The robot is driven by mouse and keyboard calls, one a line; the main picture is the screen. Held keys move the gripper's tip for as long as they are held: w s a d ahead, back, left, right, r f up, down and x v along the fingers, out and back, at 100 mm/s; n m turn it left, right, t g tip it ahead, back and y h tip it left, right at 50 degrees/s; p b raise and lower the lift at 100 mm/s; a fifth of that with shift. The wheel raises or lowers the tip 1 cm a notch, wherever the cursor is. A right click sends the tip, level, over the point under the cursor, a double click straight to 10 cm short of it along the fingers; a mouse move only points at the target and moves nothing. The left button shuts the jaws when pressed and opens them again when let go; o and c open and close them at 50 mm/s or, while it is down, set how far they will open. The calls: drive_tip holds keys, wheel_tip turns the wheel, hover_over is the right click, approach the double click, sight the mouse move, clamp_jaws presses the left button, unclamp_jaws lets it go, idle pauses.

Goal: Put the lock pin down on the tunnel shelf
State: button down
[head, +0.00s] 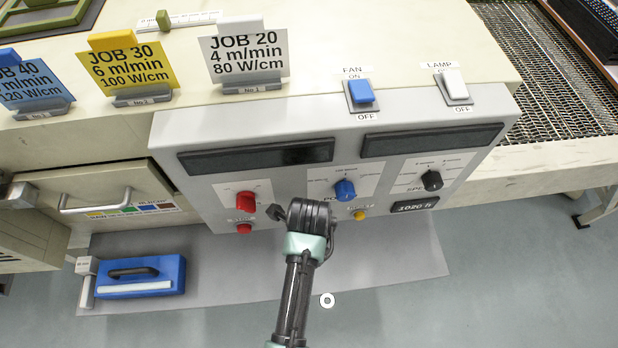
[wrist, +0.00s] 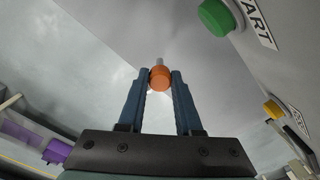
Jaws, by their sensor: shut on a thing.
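In the wrist view, my gripper (wrist: 160,72) is shut on the lock pin (wrist: 160,79). The pin shows a round orange head between the two fingertips and a short pale shaft beyond it. A plain grey surface lies beyond the pin; the gap to it cannot be judged. In the head view, my arm's dark end (head: 308,218) is in front of the lower edge of the control panel. The fingertips and pin cannot be made out there. No surface can be clearly identified as the tunnel shelf.
The grey control panel (head: 230,215) with a red knob (head: 246,201) and blue knob (head: 345,190) is close to my arm. A blue case (head: 160,278) is at lower left on a grey sheet (head: 400,268). A wire-mesh belt (head: 555,95) is at upper right.

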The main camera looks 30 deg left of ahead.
wheel_tip(320, 180, down, 3)
drive_tip(key=shift+r, duration=0.1)
drive_tip(key=shift+w+a+f, duration=0.1)
drive_tip(key=shift+w+f, duration=0.05)
drive_tip(key=shift+f, duration=0.3)
drive_tip(key=shift+f, duration=0.15)
drive_tip(key=c, duration=0.6)
unclamp_jaws()
wheel_tip(320, 180, up, 12)
drive_tip(key=shift+r+p, duration=0.2)
drive_tip(key=shift+p, duration=0.3)
